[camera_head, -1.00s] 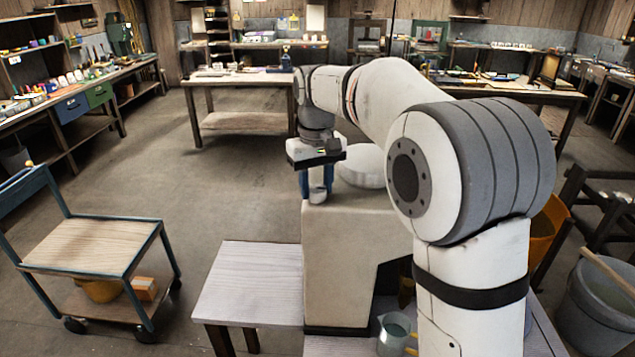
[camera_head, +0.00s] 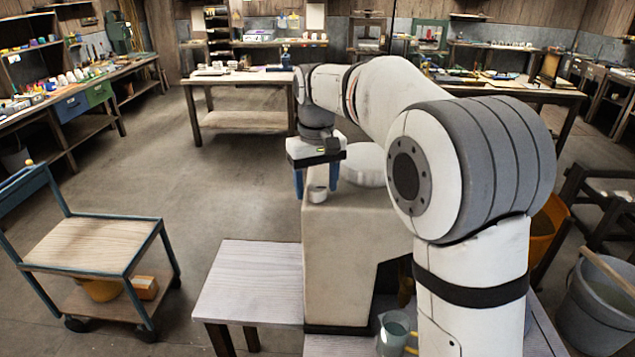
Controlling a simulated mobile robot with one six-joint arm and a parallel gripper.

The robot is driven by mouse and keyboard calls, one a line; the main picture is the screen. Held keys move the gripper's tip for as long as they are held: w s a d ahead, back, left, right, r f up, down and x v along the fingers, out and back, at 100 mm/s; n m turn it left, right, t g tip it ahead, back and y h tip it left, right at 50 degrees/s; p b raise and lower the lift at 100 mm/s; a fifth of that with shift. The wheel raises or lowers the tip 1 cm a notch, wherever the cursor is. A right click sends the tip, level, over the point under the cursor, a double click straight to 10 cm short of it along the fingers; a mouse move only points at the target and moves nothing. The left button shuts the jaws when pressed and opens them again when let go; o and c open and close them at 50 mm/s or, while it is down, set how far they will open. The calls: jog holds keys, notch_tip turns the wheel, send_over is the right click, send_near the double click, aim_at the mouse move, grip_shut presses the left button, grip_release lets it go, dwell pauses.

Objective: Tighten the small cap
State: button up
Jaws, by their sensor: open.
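The small cap (camera_head: 318,194) is a short, light grey cylinder on the near left corner of the top of the pale block-shaped mould (camera_head: 345,255). My gripper (camera_head: 317,190) points down over it, with one blue finger to its left and one to its right. The fingers are spread and gaps show on both sides of the cap. A wider round white lid (camera_head: 365,168) sits behind and to the right on the same top, partly hidden by my arm. The cap's thread and seat are too small to make out.
A low wooden table (camera_head: 250,285) stands left of the mould. A grey pitcher (camera_head: 394,335) is at its foot. A wooden cart (camera_head: 95,245) is at the left, and a grey bucket (camera_head: 600,300) and an orange bucket (camera_head: 548,225) are at the right. Open floor lies between.

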aim_at(317, 187)
notch_tip(317, 187, up, 8)
jog(key=shift+f+b, duration=0.1)
jog(key=shift+b, duration=0.2)
dwell(0.3)
jog(key=s+d+f+m+t+b, duration=0.15)
jog(key=s+d+f, duration=0.35)
jog(key=s+d, duration=0.6)
jog(key=s+d+f+m+t, duration=0.1)
jog(key=s+d+f, duration=0.1)
jog(key=s+f, duration=0.4)
jog(key=s+d+f+m+t, duration=0.1)
jog(key=s+d+f+m, duration=0.1)
jog(key=s+f, duration=0.3)
jog(key=s+d, duration=0.1)
jog(key=s, duration=0.3)
jog(key=shift+s+d+f+b, duration=0.25)
jog(key=shift+d+f+b, duration=0.05)
jog(key=shift+f+b, duration=0.1)
